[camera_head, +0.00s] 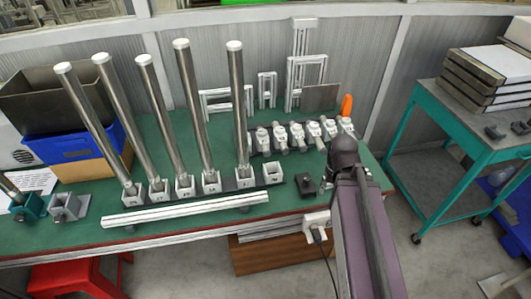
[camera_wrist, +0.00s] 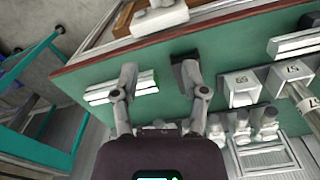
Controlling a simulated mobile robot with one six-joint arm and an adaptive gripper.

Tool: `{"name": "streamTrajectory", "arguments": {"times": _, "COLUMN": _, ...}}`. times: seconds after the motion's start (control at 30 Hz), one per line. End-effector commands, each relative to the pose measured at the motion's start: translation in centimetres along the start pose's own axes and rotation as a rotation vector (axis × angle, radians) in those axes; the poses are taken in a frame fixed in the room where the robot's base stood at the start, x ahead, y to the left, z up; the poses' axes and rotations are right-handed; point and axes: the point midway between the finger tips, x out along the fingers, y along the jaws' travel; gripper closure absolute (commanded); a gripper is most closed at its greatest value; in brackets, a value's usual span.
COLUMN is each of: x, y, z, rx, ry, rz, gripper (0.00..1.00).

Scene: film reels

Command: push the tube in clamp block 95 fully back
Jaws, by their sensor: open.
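A row of grey clamp blocks stands on the green table (camera_head: 285,215). Steel tubes with white caps, such as the rightmost one (camera_head: 236,105), stand in several of them. The right end block (camera_head: 273,173) holds no tube; it also shows in the wrist view (camera_wrist: 240,90) with a label I cannot read surely. Beside it in the wrist view is a labelled block (camera_wrist: 290,76) with a tube (camera_wrist: 304,103). I cannot tell which block is 95. My gripper (camera_wrist: 159,72) is open and empty above the table near its front edge, apart from the blocks.
White profile rails (camera_head: 185,210) lie along the front of the blocks. A dark small block (camera_head: 305,185) is near my gripper. Several valve-like fittings (camera_head: 300,134) and white frames (camera_head: 305,75) stand behind. A teal cart (camera_head: 440,125) stands to the right, with floor between it and the table.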

Motion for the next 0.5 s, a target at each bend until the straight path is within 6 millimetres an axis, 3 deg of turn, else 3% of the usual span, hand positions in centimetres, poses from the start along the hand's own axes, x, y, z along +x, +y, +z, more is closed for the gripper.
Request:
{"name": "streamTrajectory", "arguments": {"times": 0.03, "x": 0.0, "y": 0.0, "z": 0.0, "rx": 0.0, "ry": 0.0, "rz": 0.0, "gripper": 0.34}}
{"name": "streamTrajectory", "arguments": {"times": 0.1, "x": 0.0, "y": -0.1, "z": -0.1, "rx": -0.001, "ry": 0.001, "rz": 0.0, "gripper": 0.22}}
{"name": "streamTrajectory", "arguments": {"times": 0.27, "x": -0.1, "y": -0.9, "z": -1.5, "rx": -0.017, "ry": 0.021, "rz": 0.0, "gripper": 0.22}}
{"name": "streamTrajectory", "arguments": {"times": 0.43, "x": -0.5, "y": -2.7, "z": -5.1, "rx": -0.055, "ry": 0.08, "rz": -0.001, "gripper": 0.22}}
{"name": "streamTrajectory", "arguments": {"times": 0.5, "x": -0.7, "y": -4.3, "z": -7.1, "rx": -0.079, "ry": 0.114, "rz": -0.003, "gripper": 0.22}}
